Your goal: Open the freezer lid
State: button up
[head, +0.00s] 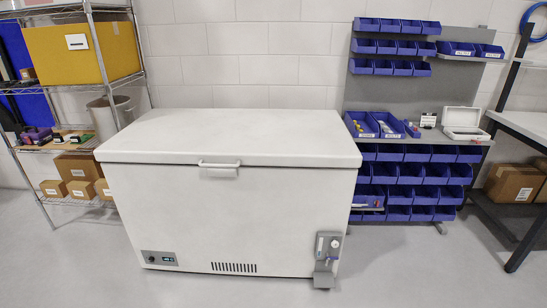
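A white chest freezer (200,215) stands on the floor in the middle-left of the head view. Its lid (235,135) lies flat and shut on top. A white bar handle (219,165) sits at the middle of the lid's front edge. My gripper is not in the picture.
A wire shelf (95,95) with a yellow box stands left of the freezer. A rack of blue bins (410,180) stands close on its right. A grey device (327,258) is at the freezer's lower right front. The floor in front is clear.

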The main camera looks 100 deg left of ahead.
aim_at(217, 138)
jog(key=u, duration=3.75)
jog(key=i, duration=1.8)
jog(key=z, duration=0.35)
